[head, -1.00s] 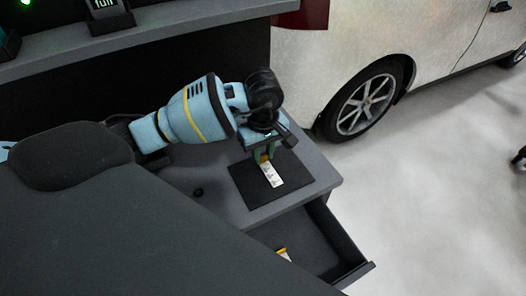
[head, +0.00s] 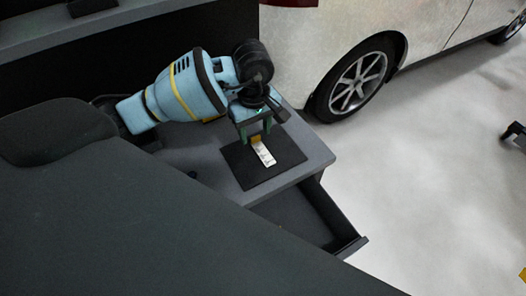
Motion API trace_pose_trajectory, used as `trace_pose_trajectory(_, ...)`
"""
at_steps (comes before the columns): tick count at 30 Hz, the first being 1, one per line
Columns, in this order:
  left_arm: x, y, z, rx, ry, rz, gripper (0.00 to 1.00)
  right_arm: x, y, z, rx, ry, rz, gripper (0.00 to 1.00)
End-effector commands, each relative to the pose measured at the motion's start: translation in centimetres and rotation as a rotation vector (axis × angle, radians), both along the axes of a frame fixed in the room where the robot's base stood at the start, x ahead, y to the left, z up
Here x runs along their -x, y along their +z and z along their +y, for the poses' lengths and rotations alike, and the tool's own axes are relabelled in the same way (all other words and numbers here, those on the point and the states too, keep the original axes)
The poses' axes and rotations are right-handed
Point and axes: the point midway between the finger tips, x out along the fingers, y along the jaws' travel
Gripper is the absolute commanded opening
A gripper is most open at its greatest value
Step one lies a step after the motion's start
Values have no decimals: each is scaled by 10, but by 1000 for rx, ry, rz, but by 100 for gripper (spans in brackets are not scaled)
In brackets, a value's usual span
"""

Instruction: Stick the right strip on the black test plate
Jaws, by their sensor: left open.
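The black test plate (head: 282,163) lies flat on the grey worktop near its right end. A white strip (head: 265,155) with small dark print lies over the plate, its yellow end (head: 255,139) toward my left gripper. My left gripper (head: 256,133) points down at that yellow end, with its green fingers apart on either side of it. I cannot tell whether the fingers touch the strip, or whether the strip is fully flat on the plate. My right gripper is out of view.
An open drawer (head: 335,222) juts out below the worktop (head: 317,152); its visible inside looks empty. A white car with a dark wheel (head: 357,82) stands behind on the right. A small dark object (head: 514,131) is at the right edge. The pale floor between is clear.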

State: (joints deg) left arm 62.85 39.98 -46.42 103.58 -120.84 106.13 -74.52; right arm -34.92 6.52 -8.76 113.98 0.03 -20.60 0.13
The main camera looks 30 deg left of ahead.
Motion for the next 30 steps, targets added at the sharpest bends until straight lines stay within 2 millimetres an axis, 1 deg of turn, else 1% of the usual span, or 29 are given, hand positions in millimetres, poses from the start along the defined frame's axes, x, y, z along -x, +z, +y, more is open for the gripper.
trace_pose_trajectory(1,-1,10,0,-1,-1,-5,49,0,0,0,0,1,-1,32)
trace_pose_trajectory(6,-1,38,0,-2,-1,-5,49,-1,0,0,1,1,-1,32)
trace_pose_trajectory(9,0,51,0,-2,0,-2,49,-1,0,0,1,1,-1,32)
trace_pose_trajectory(12,0,59,0,-2,0,-1,49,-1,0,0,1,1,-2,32)
trace_pose_trajectory(17,0,65,1,-3,0,1,49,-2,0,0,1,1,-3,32)
trace_pose_trajectory(30,0,64,0,-3,1,1,49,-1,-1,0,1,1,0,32)
